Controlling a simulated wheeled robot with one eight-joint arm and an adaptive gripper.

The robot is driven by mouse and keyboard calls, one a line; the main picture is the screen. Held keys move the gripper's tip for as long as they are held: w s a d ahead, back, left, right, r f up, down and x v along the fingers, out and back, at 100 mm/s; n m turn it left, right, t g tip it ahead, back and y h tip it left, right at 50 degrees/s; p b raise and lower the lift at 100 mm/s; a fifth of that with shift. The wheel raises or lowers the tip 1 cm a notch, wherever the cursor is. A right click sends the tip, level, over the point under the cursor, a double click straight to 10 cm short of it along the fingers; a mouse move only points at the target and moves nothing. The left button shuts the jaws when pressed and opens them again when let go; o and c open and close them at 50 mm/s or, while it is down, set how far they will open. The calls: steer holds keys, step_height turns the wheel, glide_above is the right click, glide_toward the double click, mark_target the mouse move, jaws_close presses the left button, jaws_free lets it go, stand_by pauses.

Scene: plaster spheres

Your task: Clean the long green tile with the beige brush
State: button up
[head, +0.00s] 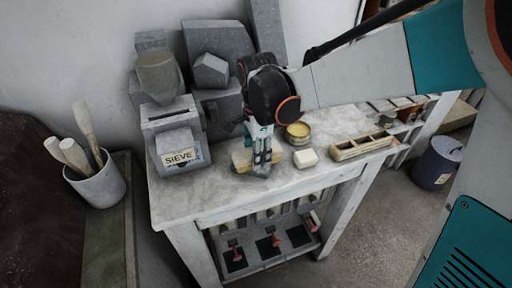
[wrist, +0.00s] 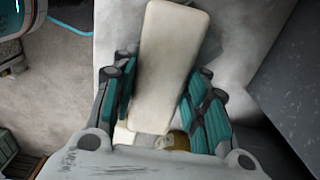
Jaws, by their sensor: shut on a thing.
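My gripper (head: 262,158) is over the front middle of the pale worktop, its fingers pointing down. It is shut on a beige block-shaped thing, which I take for the beige brush (head: 241,160). In the wrist view the brush (wrist: 168,55) is a long pale block lying between the teal finger pads of my gripper (wrist: 162,85). Its underside is hidden, and I cannot tell whether it touches the worktop. I cannot make out a long green tile in either view; a small grey-green patch under the fingers is unclear.
The grey box marked SIEVE (head: 182,157) stands to the left. The worktop's (head: 190,202) front left is bare.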

mark_target(272, 147)
steer(key=shift+d, duration=0.1)
steer(key=shift+w+d+r+p, duration=0.3)
steer(key=shift+d+r+p, duration=0.35)
steer(key=shift+d, duration=0.3)
steer(key=shift+f+b, duration=0.7)
steer(key=shift+f, duration=0.05)
stand_by(0.4)
steer(key=shift+w+d+r, duration=0.15)
steer(key=shift+d, duration=0.4)
steer(key=shift+w+d, duration=0.15)
steer(key=shift+d, duration=0.45)
steer(key=shift+a, duration=0.1)
